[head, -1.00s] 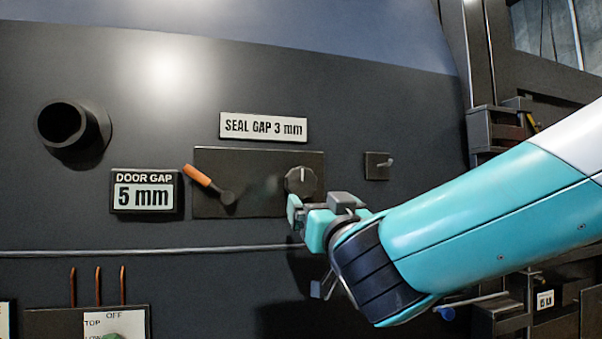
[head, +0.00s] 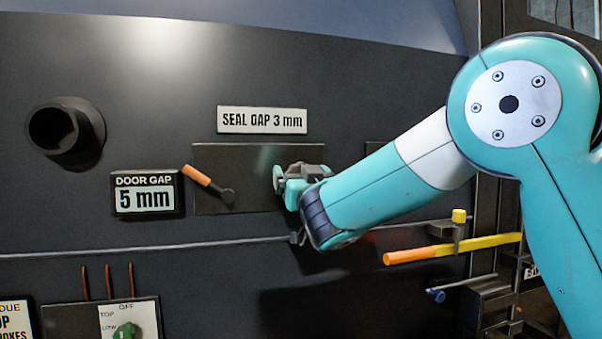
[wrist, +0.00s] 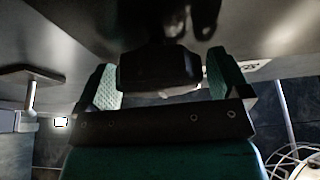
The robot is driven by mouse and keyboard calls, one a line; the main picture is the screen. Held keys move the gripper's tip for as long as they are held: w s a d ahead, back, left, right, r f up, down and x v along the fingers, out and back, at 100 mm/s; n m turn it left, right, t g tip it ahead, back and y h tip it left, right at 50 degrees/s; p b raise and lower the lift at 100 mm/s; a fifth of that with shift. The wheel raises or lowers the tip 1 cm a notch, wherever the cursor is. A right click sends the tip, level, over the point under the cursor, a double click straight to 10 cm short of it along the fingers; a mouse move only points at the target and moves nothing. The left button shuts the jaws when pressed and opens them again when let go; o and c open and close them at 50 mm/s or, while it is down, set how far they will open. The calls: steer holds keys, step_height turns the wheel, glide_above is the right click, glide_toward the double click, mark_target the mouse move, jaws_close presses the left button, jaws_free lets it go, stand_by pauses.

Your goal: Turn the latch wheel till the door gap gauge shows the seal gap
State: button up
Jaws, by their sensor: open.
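The door gap gauge (head: 147,194) reads 5 mm, and the sign above the panel (head: 262,120) says SEAL GAP 3 mm. The latch wheel appears to be the dark round knob on the panel; my gripper mostly hides it in the head view. In the wrist view a dark knob (wrist: 158,70) lies between my two green finger pads. My gripper (head: 292,180) is open in front of the panel, its fingers on either side of the knob. A small gap shows at the right pad; contact at the left pad is unclear.
An orange-handled lever (head: 208,186) sits left of the knob on the same panel (head: 240,158). A dark round pipe stub (head: 66,130) juts out at the far left. An orange-and-yellow bar (head: 450,248) lies below my arm. A green dial (head: 125,332) is at lower left.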

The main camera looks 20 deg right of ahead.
steer(key=shift+c, duration=0.4)
steer(key=c, duration=0.8)
steer(key=shift+o, duration=0.2)
steer(key=shift+f+m+b, duration=0.25)
steer(key=shift+m+b, duration=0.15)
steer(key=shift+b, duration=0.8)
